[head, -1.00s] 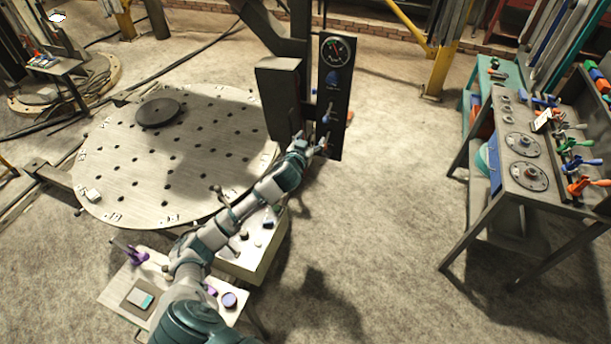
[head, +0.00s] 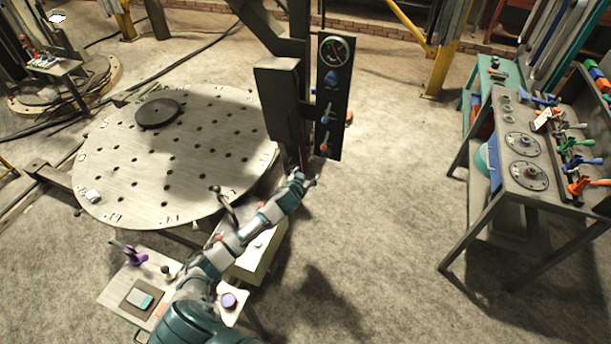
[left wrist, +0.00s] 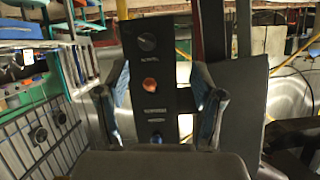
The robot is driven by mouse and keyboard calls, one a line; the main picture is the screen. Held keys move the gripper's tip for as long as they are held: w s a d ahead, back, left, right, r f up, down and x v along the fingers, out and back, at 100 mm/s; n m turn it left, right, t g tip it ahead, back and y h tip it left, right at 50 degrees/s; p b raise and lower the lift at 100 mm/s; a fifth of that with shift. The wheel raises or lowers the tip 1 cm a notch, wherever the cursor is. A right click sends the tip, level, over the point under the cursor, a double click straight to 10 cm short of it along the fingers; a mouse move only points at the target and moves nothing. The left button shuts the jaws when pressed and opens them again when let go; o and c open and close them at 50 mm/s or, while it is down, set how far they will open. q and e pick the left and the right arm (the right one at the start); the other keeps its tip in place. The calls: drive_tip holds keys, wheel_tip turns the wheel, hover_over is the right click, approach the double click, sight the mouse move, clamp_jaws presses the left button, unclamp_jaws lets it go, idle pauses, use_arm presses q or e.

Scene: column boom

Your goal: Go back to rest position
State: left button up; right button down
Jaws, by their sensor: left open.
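My left gripper (head: 308,178) is at the end of my outstretched left arm, just below the lower end of a black control panel (head: 334,75). It is open with nothing between its fingers. In the left wrist view the spread fingers of the gripper (left wrist: 162,95) frame the panel (left wrist: 153,60), which shows a dark knob, an orange knob and a blue knob. In the head view the panel carries a round gauge (head: 334,50), blue controls and an orange knob (head: 324,147). No contact with the panel is visible. My right gripper is in neither view.
A round perforated plate (head: 180,155) lies left of the arm. Small tables with parts stand below and beside it, one with a purple item (head: 136,256). A workbench (head: 500,190) with dials and coloured handles stands at the right. Floor between panel and bench is clear.

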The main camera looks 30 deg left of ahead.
use_arm(q)
drive_tip(key=shift+d, duration=0.15)
idle(0.3)
drive_tip(key=s+d+f+m+g, duration=0.1)
drive_tip(key=s+f+g, duration=0.1)
drive_tip(key=s+f, duration=0.7)
drive_tip(key=s+d+f+g+h, duration=0.15)
drive_tip(key=s+f, duration=0.25)
drive_tip(key=f, duration=0.9)
drive_tip(key=s+d+f+m+g, duration=0.1)
drive_tip(key=s+f+g, duration=0.1)
drive_tip(key=s+f, duration=0.75)
drive_tip(key=s+d+f+g, duration=0.2)
drive_tip(key=s+d+f, duration=0.2)
drive_tip(key=s+f, duration=0.3)
drive_tip(key=s+d+f+m+g+h, duration=0.1)
drive_tip(key=s+d+f, duration=0.3)
drive_tip(key=s, duration=1.4)
drive_tip(key=s+d+f+g, duration=0.3)
drive_tip(key=s+f, duration=0.6)
drive_tip(key=s, duration=0.4)
drive_tip(key=shift+s+d+f, duration=0.15)
drive_tip(key=shift+d+f, duration=0.15)
drive_tip(key=shift+d, duration=0.55)
